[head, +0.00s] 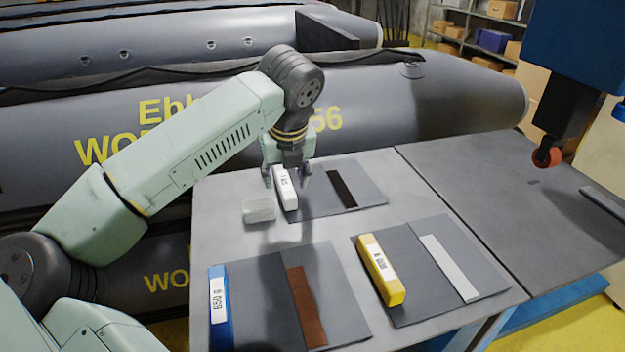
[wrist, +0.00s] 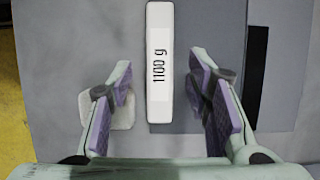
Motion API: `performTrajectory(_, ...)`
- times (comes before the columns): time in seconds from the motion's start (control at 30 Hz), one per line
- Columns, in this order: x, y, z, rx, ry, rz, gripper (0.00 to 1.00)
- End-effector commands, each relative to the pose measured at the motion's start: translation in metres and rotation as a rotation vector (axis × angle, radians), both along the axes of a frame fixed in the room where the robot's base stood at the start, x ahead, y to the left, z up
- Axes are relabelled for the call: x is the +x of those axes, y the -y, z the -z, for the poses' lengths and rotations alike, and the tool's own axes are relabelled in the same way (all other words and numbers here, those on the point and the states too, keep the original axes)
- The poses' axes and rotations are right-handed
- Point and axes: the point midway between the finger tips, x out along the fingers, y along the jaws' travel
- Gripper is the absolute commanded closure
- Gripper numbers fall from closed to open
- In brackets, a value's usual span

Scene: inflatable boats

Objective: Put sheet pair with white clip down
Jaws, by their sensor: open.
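The sheet pair with the white clip (head: 322,203) lies flat at the back of the grey table. Its white clip (head: 284,187), a bar labelled 1100 g, lies along its left edge, and a black strip (head: 342,189) runs across it on the right. In the wrist view the white clip (wrist: 160,62) is upright in the middle, and the black strip (wrist: 257,65) is to its right. My gripper (head: 285,180) is open above the white clip, its fingers (wrist: 169,98) on either side of the bar.
A small pale translucent block (head: 259,210) lies left of the white clip. Sheet pairs with a blue clip (head: 220,308) and a yellow clip (head: 381,270) lie nearer the front. The right part of the table (head: 480,185) is largely clear. A grey inflatable boat (head: 420,110) stands behind.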

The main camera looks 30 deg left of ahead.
Motion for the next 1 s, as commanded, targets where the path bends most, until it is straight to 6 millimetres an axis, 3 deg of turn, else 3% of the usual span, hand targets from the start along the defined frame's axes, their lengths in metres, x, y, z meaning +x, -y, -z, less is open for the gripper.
performTrajectory(0.2,0.005,-0.006,0.018,0.000,0.000,0.001,0.55)
performTrajectory(0.4,0.005,-0.006,0.019,0.000,0.000,0.000,0.55)
performTrajectory(1.0,0.005,-0.006,0.018,0.000,0.000,0.000,0.94)
